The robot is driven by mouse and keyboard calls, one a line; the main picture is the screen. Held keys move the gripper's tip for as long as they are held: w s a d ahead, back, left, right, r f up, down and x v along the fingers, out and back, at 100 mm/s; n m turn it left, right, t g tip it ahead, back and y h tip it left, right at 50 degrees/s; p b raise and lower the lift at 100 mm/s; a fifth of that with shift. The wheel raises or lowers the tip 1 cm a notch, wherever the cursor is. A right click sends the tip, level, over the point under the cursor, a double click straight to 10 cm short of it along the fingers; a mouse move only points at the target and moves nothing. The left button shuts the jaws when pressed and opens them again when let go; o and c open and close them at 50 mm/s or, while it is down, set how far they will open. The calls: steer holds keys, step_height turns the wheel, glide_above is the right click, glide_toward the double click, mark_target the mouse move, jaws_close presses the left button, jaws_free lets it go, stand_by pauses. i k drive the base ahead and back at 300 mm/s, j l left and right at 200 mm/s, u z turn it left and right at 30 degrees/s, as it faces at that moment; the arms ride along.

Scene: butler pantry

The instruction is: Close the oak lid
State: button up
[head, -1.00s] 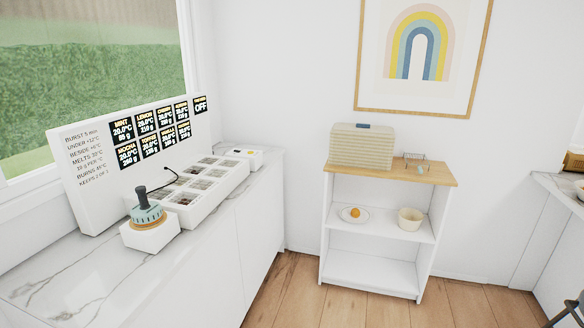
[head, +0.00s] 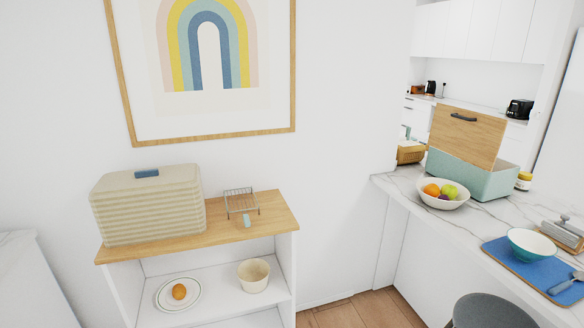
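The oak lid (head: 467,134) stands open, tilted up on a mint-green box (head: 480,180) on the marble counter at the right of the head view. A dark handle (head: 463,117) is near the lid's top edge. The box's right end and front show below the lid; its inside is hidden. My gripper is not in view.
A bowl of fruit (head: 443,194) stands just left of the box, and a small jar (head: 523,181) to its right. A blue tray (head: 535,268) with a bowl lies nearer. A dark stool (head: 487,311) stands before the counter. A shelf unit (head: 270,222) carries a ribbed cream box (head: 148,207).

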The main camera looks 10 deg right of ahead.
mark_target(474, 137)
steer(key=i+z, duration=0.45)
steer(key=i+j+z, duration=0.3)
steer(key=z, duration=0.15)
steer(key=i+j+z, duration=0.45)
